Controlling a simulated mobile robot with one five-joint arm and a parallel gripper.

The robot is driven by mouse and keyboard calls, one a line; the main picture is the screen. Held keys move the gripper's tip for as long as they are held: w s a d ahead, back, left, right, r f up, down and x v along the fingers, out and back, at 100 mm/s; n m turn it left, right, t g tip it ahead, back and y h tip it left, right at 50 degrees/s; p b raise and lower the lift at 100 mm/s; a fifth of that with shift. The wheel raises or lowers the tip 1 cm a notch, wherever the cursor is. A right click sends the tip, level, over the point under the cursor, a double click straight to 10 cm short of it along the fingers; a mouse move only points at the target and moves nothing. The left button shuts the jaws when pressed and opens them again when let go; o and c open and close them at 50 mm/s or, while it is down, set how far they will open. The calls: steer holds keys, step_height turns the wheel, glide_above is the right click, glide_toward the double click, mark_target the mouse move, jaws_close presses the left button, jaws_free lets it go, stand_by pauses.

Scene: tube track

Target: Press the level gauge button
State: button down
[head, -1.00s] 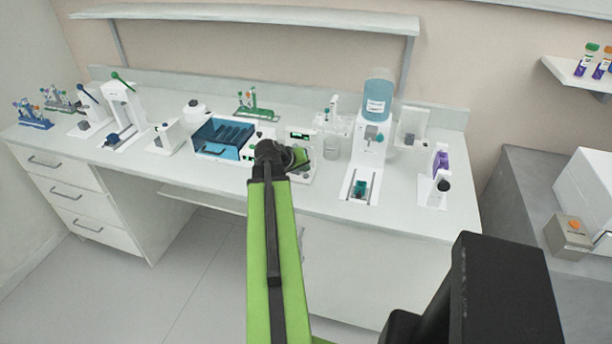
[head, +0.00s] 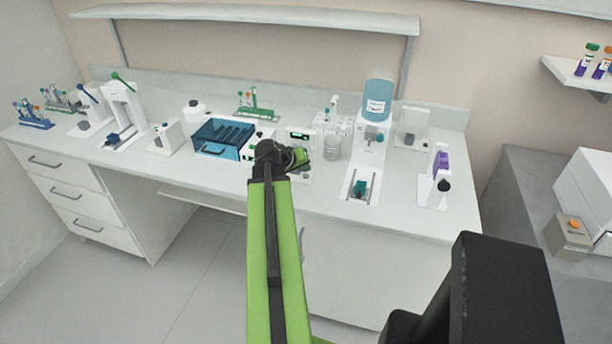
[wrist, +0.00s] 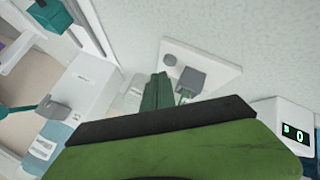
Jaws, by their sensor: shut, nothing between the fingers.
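My gripper (wrist: 157,92) shows in the wrist view as dark green fingers held together, with nothing between them. In the head view it is the dark green end (head: 300,157) of my arm, over the front middle of the bench. Just beyond the fingertips in the wrist view lies a white plate (wrist: 222,72) with a small round grey part (wrist: 170,59) and a grey square block (wrist: 190,81). The fingers appear beside the block; contact cannot be told. A white unit (head: 300,133) with a green display stands just behind my gripper. No part is clearly identifiable as the level gauge button.
In the wrist view, a white box with a lit display (wrist: 296,136) is at right. In the head view, a blue tray (head: 223,139) stands left of my gripper, a glass beaker (head: 332,148) right, and a blue-topped dispenser (head: 377,100) farther right. The bench front (head: 400,215) is clear.

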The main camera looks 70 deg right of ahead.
mark_target(304, 179)
steer(key=shift+f+b, duration=0.4)
steer(key=shift+f+b, duration=0.5)
stand_by(0.6)
steer(key=shift+r, duration=0.1)
steer(key=shift+r+p, duration=0.8)
steer(key=shift+p, duration=0.1)
steer(key=shift+r, duration=0.1)
step_height(304, 179, up, 5)
steer(key=p, duration=0.5)
